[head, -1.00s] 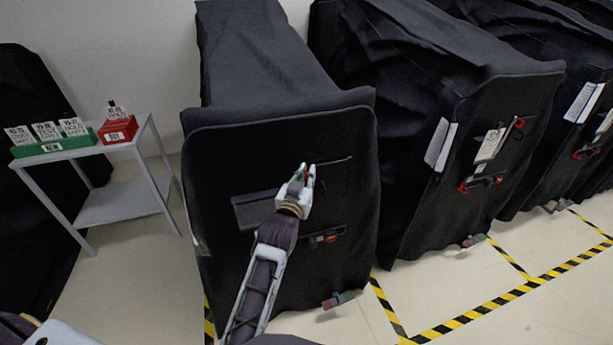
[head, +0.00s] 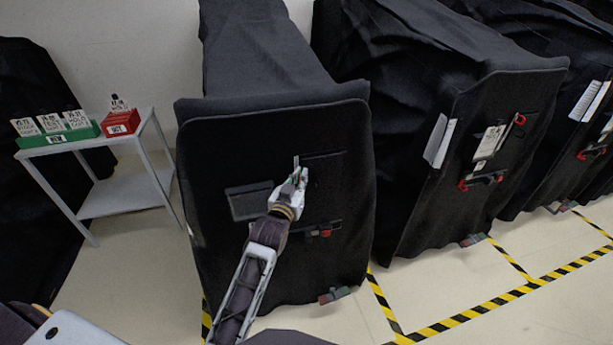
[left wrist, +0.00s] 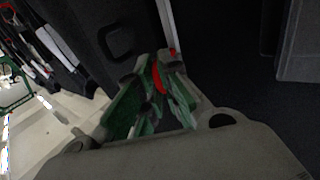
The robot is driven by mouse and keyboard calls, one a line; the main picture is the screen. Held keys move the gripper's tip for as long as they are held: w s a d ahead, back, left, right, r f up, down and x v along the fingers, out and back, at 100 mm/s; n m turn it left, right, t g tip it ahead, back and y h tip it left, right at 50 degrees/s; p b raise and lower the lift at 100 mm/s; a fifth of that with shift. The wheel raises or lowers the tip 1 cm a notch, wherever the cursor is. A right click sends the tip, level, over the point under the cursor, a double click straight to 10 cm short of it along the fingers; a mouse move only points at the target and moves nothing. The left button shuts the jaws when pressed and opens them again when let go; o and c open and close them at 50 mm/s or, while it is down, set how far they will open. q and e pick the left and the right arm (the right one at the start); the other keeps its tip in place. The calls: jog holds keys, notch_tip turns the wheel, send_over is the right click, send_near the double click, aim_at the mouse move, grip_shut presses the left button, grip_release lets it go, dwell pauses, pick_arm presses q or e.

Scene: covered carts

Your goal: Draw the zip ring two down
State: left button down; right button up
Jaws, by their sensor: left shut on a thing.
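My left gripper (head: 299,178) is at the upper middle of the black front cover (head: 335,205) of the nearest cart, beside the left end of a dark horizontal seam or flap (head: 324,155). In the left wrist view, the green-padded fingers (left wrist: 160,85) are closed on a narrow red piece, which looks like the zip ring (left wrist: 158,77). A second small red bit (left wrist: 172,51) shows just beyond the tips, at the foot of a pale strip. The fingers hide most of the ring, and in the head view I cannot make it out. My right gripper is not in view.
A dark pocket (head: 249,201) and a small holder with a red part (head: 325,232) are on the same cover. Two more covered carts stand at right. A grey table (head: 92,142) with green and red card boxes stands at left. Striped tape (head: 437,329) marks the floor.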

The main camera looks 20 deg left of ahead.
pick_arm(q)
notch_tip(320, 180, down, 2)
jog(key=shift+f, duration=0.1)
notch_tip(320, 180, down, 8)
jog(key=b, duration=0.3)
jog(key=shift+f, duration=0.2)
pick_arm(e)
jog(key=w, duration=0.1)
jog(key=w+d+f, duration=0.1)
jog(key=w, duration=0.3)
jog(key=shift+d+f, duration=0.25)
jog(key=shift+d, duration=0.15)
pick_arm(q)
jog(key=c, duration=1.6)
grip_release()
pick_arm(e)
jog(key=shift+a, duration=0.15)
